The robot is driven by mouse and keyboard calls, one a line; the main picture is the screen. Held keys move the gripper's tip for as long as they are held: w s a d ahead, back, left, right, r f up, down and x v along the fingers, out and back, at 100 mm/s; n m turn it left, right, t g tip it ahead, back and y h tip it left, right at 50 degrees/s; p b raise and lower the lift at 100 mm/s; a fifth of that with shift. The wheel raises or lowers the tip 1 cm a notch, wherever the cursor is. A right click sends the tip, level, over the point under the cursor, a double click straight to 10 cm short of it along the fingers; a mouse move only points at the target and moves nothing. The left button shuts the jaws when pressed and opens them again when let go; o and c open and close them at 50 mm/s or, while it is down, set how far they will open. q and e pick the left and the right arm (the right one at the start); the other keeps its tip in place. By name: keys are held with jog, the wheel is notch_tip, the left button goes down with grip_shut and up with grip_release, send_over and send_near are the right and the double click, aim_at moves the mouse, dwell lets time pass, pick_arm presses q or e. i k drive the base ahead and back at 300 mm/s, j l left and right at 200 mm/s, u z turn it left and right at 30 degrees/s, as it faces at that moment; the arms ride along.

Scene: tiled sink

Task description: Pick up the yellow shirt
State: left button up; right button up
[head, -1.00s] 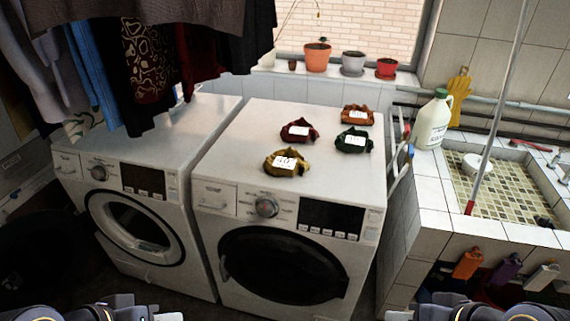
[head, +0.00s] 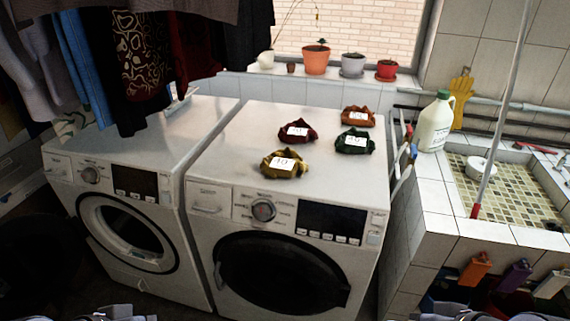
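The yellow shirt (head: 284,164) is a small crumpled bundle with a white label. It lies on top of the right washing machine (head: 238,150), near its front edge. A dark red bundle (head: 297,133), a green one (head: 354,142) and an orange one (head: 358,117) lie behind it on the same top, each with a white label. Parts of my two arms show at the bottom edge, left and right, well below and in front of the shirt. The fingertips of both grippers are out of view.
A second washing machine (head: 134,129) stands at the left, with dark clothes (head: 140,60) hanging over it. A tiled sink (head: 510,185) with a white jug (head: 434,122) and a leaning pole (head: 497,130) is at the right. Potted plants (head: 316,60) line the windowsill. The machine top around the bundles is clear.

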aim_at(286, 162)
jog(key=i+l+u, duration=0.2)
jog(key=i, duration=0.25)
jog(key=i+l+u, duration=0.15)
jog(key=i+l, duration=0.25)
jog(key=u, duration=1.25)
jog(key=i+l, duration=0.05)
